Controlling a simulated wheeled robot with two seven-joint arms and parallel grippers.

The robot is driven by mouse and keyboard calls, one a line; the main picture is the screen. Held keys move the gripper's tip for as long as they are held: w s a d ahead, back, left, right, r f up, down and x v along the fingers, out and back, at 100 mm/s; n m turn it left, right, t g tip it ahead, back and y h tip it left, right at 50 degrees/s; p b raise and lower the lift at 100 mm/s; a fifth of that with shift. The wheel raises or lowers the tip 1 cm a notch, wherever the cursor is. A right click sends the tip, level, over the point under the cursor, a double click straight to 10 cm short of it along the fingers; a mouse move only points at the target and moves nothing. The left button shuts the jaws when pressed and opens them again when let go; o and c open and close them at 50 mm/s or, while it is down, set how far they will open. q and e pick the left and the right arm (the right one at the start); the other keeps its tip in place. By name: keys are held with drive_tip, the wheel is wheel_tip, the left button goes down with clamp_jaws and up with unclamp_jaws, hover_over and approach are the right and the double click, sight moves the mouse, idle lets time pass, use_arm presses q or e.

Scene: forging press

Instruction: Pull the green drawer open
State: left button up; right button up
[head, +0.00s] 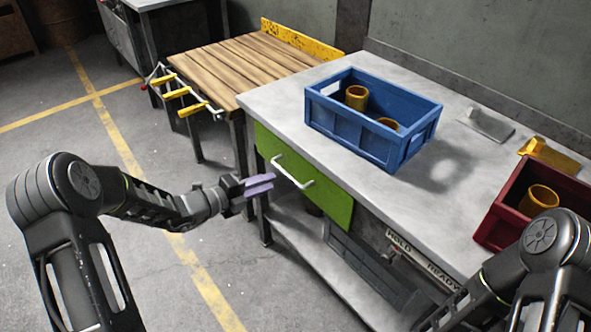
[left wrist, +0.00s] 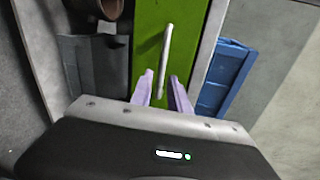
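The green drawer (head: 308,183) is set in the front of the grey worktable, below its top, and looks closed. Its pale bar handle (head: 291,172) runs along the drawer front. My left gripper (head: 262,184) is just left of the handle in the head view. In the left wrist view the green front (left wrist: 178,25) fills the top middle, and the handle (left wrist: 166,60) points down between the two lilac fingers (left wrist: 163,92). The fingers are apart; I cannot tell whether either touches the handle. My right arm (head: 541,245) shows at the lower right, but its gripper is not visible.
A blue crate (head: 345,129) with orange cylinders stands on the worktable (head: 285,118). A dark red crate (head: 488,232) stands at the right, near my right arm. A wooden bench (head: 225,68) with yellow-handled tools is behind. The floor (head: 140,240) left of the drawer is clear.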

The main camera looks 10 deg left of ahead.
sight(286, 176)
use_arm(q)
drive_tip(key=shift+s+d+r+n, duration=0.1)
drive_tip(key=shift+r+n, duration=0.05)
drive_tip(key=shift+n, duration=0.35)
drive_tip(key=x, duration=0.7)
drive_tip(key=shift+w+d+b, duration=0.3)
drive_tip(key=shift+b, duration=0.1)
clamp_jaws()
idle(1.1)
